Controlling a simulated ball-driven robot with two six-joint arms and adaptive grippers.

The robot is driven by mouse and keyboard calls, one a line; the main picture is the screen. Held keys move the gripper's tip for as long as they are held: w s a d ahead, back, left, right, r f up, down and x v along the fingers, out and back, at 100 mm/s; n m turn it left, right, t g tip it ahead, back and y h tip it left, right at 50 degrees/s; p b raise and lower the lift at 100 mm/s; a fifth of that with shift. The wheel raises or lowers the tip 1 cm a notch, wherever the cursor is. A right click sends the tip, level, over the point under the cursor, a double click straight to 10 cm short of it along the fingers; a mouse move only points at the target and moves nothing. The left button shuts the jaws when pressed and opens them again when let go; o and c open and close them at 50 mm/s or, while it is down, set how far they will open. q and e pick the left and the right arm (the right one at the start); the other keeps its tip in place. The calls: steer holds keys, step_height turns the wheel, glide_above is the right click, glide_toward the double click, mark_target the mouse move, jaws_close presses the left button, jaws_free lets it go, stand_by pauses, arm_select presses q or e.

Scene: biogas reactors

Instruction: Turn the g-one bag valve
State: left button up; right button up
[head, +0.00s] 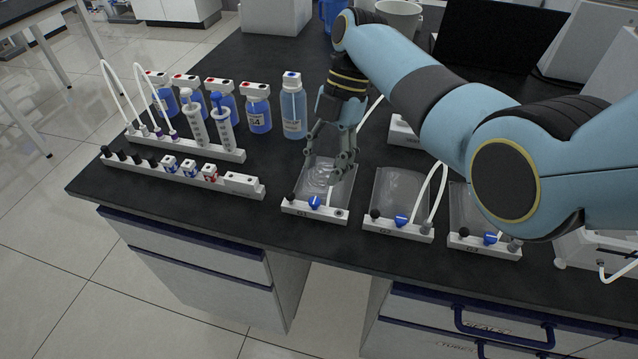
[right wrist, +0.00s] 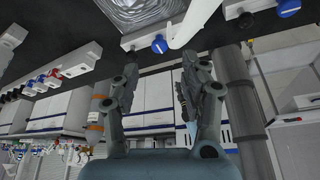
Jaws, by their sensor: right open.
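The G1 bag (head: 318,174) is a clear, shiny pouch on a white holder bar (head: 300,207) marked G1. Its blue valve (head: 315,202) sits on the bar between a black knob and a grey fitting. My right gripper (head: 331,160) hangs above the bag with its fingers apart and nothing between them. In the right wrist view the open right gripper (right wrist: 160,72) shows from below, and the blue valve (right wrist: 159,44) lies beyond the gap between the fingertips, apart from them. The bag (right wrist: 145,12) shows at the top there. My left gripper is not in view.
The G2 bag (head: 400,188) with its blue valve (head: 401,220) and white tube stands to the right, then a third bag (head: 462,208) partly behind my arm. A blue bottle (head: 293,108) stands behind. Syringes and a connector rack (head: 182,176) are at left.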

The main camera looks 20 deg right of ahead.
steer(key=v, duration=0.5)
steer(key=shift+w+d+r, duration=0.1)
steer(key=shift+r, duration=0.1)
